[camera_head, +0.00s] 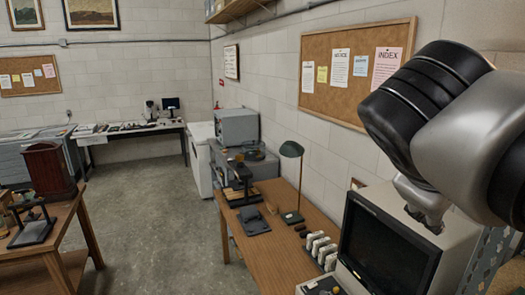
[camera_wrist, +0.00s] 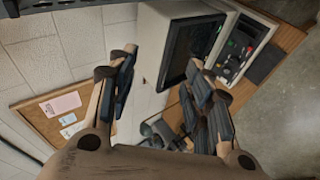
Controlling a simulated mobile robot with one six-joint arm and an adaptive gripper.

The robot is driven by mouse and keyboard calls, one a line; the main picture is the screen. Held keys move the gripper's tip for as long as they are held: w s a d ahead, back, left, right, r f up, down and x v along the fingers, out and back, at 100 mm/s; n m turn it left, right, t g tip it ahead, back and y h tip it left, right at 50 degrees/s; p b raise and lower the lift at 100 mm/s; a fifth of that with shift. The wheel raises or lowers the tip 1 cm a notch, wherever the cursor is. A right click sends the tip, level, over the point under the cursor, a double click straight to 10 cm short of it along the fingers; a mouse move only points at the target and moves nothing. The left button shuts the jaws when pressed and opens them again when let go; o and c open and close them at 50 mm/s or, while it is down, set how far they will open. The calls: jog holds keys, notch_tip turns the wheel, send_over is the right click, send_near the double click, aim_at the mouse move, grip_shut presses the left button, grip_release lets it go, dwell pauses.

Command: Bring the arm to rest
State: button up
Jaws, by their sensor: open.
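My gripper (camera_wrist: 160,62) shows in the wrist view with its two dark-padded fingers spread apart. It is open, and nothing is held between the fingers. My arm (camera_head: 440,120) fills the right side of the head view, raised in front of the wall and above the bulky monitor (camera_head: 388,250). In the wrist view the monitor (camera_wrist: 176,50) lies beyond the fingers, tilted in the picture.
A wooden desk (camera_head: 275,262) carries a green lamp (camera_head: 290,165) and small devices by the right wall. A corkboard (camera_head: 340,65) hangs behind my arm. Another wooden table (camera_head: 65,235) stands at left. The concrete floor (camera_head: 155,215) between them is clear.

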jog(key=s+a+f+m+y+b, duration=0.1)
jog(key=s+a+f+b, duration=0.3)
jog(key=f, duration=0.8)
jog(key=s+a+f+m+g+y+b, duration=0.1)
jog(key=s+a+f+m+y+b, duration=0.1)
jog(key=f, duration=1)
jog(key=s+a+f+m+g+y+b, duration=0.1)
jog(key=s+a+f+y+b, duration=0.3)
jog(key=f, duration=0.9)
jog(key=s+a+m+b, duration=0.1)
jog(key=s+a, duration=0.1)
jog(key=shift+s+y+b, duration=0.35)
jog(key=shift+y, duration=0.05)
